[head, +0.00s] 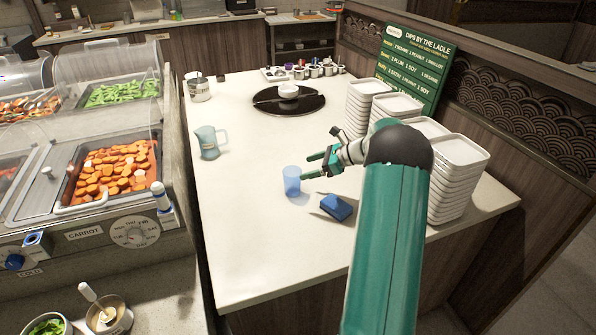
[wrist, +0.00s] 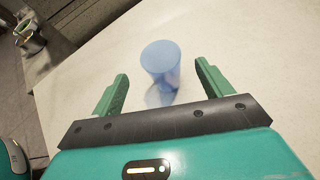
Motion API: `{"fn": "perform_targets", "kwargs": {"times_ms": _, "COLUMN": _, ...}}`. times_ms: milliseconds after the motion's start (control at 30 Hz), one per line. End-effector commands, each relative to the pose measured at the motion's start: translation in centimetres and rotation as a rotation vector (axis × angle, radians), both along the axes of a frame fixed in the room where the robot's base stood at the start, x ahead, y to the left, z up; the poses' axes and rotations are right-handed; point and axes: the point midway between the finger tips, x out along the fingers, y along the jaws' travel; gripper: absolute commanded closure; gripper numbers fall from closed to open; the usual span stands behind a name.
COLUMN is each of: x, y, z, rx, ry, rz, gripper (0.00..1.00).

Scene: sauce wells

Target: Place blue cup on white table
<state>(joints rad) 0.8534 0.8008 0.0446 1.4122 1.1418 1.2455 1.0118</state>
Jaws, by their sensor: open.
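The blue cup (head: 292,181) is translucent and stands upright on the white table (head: 250,240), near the middle of the head view. In the wrist view the cup (wrist: 161,62) stands ahead of my gripper (wrist: 160,85), roughly between the lines of its two fingers. My gripper (head: 308,166) is open and empty, just right of the cup in the head view. Its fingers point left toward the cup. I cannot tell whether a finger touches the cup.
A blue sponge-like block (head: 336,207) lies right of the cup. A pale blue pitcher (head: 208,142) stands to the left. Stacks of white plates (head: 455,170) crowd the right side. A dark round tray (head: 289,104) with a white bowl is farther back. The table's front left is clear.

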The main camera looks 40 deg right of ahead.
Motion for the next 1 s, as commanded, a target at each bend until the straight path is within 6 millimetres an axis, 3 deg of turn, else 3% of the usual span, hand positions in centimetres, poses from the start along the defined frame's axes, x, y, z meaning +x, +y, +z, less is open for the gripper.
{"fn": "perform_targets", "kwargs": {"times_ms": 100, "x": -1.7, "y": -1.5, "z": 1.2, "rx": -0.002, "ry": 0.000, "rz": -0.003, "gripper": 0.22}}
{"fn": "perform_targets", "kwargs": {"times_ms": 300, "x": -3.1, "y": -2.7, "z": 2.3, "rx": -0.002, "ry": -0.001, "rz": 0.000, "gripper": 0.22}}
{"fn": "perform_targets", "kwargs": {"times_ms": 467, "x": -3.1, "y": -1.3, "z": 3.5, "rx": -0.044, "ry": -0.003, "rz": 0.041, "gripper": 0.22}}
{"fn": "perform_targets", "kwargs": {"times_ms": 767, "x": -3.7, "y": 8.3, "z": 8.7, "rx": -0.327, "ry": -0.038, "rz": 0.309, "gripper": 0.22}}
{"fn": "perform_targets", "kwargs": {"times_ms": 1000, "x": -6.3, "y": 16.0, "z": 12.2, "rx": -0.574, "ry": -0.094, "rz": 0.557, "gripper": 0.22}}
